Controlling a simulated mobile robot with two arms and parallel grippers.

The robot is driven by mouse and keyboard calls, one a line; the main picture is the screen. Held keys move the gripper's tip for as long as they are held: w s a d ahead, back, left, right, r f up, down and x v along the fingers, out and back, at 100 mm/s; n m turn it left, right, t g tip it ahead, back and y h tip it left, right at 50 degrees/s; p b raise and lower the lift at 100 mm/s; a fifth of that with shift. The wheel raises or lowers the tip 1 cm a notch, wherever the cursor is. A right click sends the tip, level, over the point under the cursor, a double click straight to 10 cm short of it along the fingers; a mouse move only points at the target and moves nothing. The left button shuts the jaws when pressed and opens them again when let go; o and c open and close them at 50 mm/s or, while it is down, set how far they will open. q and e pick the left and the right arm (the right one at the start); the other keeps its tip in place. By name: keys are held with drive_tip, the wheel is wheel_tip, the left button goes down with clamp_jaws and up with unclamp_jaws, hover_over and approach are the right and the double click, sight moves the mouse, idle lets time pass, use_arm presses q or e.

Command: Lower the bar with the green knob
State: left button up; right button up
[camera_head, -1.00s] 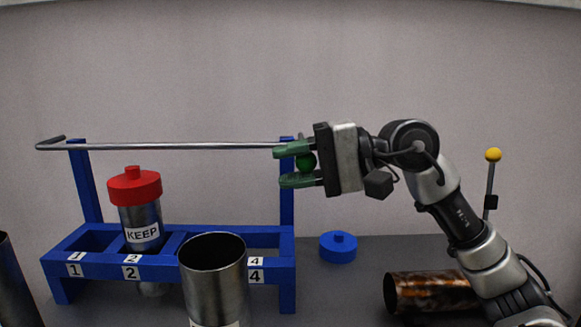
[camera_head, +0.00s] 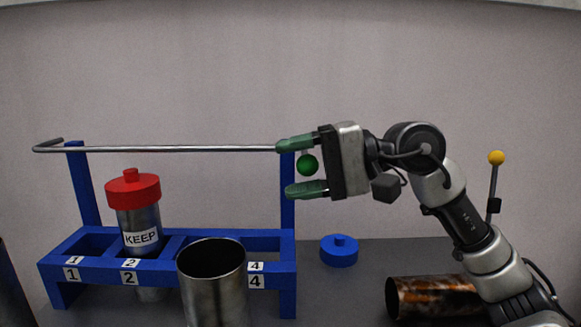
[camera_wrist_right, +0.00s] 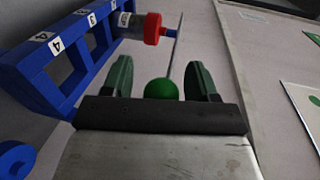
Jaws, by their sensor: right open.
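The metal bar (camera_head: 170,148) runs level across the top of the blue rack's two posts, with a bent end at the left. Its green knob (camera_head: 307,165) is at the right end, by the right post. My right gripper (camera_head: 302,166) is open, with its green fingers above and below the knob and apart from it. The right wrist view also shows the green knob (camera_wrist_right: 161,89) between the two spread fingers and the bar (camera_wrist_right: 177,52) beyond it. My left gripper is not in view.
The blue rack (camera_head: 205,267) holds a red-capped KEEP tube (camera_head: 140,222) in slot 2. An open metal tube (camera_head: 215,290) stands in front. A blue cap (camera_head: 339,251), a rusty tube (camera_head: 432,296) and a yellow-knobbed lever (camera_head: 495,159) are to the right.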

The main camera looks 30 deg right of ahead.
drive_tip(key=v, duration=1)
drive_tip(key=shift+r, duration=0.1)
